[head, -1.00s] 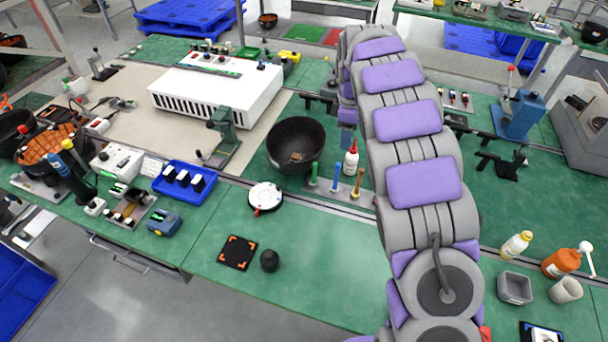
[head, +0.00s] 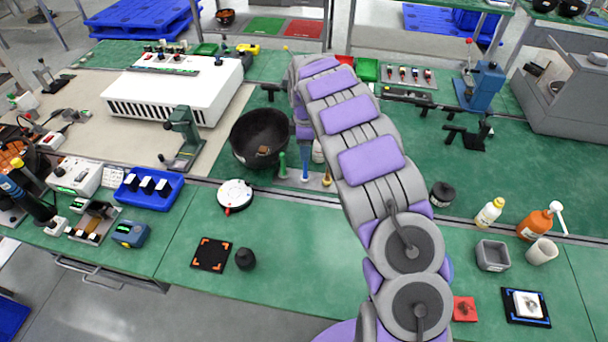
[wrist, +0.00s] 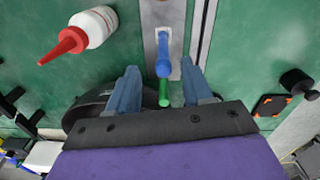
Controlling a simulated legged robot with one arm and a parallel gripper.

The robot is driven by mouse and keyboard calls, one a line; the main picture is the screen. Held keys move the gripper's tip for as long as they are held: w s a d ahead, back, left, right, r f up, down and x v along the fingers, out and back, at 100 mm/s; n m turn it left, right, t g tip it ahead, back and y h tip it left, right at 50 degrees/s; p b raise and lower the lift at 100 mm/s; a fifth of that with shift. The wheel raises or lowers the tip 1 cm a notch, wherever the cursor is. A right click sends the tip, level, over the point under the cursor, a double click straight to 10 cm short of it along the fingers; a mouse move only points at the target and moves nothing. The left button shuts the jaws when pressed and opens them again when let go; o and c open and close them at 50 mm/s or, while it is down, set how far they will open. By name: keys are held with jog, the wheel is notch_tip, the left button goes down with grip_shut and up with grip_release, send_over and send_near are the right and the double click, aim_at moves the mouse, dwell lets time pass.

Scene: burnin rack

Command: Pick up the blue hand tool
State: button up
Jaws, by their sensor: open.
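The blue hand tool (head: 306,166) stands upright in a light holder strip between a green tool (head: 282,165) and an orange-yellow tool (head: 327,178). In the wrist view the blue tool (wrist: 163,58) lies between the lines of my two fingers, with the green tool (wrist: 164,94) beyond it, lower in the picture. My gripper (wrist: 160,70) is open and empty, its fingers apart on either side of the blue tool. I cannot tell whether they touch it. In the head view my arm hides most of the gripper.
A white bottle with a red nozzle (wrist: 92,30) stands close by, left of my fingers in the wrist view. A black bowl (head: 259,138) is left of the tools. A round white dial (head: 235,196) stands in front of it.

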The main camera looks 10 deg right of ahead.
jog(key=shift+d+f, duration=0.45)
jog(key=shift+f, duration=0.05)
jog(key=b, duration=0.2)
send_over(304, 174)
jog(key=f, duration=0.4)
jog(key=shift+w+a+f, duration=0.1)
jog(key=shift+w+f, duration=0.25)
jog(key=shift+w, duration=0.05)
jog(key=shift+d+r, duration=0.1)
jog(key=shift+d, duration=0.65)
jog(key=shift+c, duration=1.4)
jog(key=shift+a, duration=0.15)
jog(key=c, duration=0.3)
jog(key=shift+a, duration=0.4)
grip_shut()
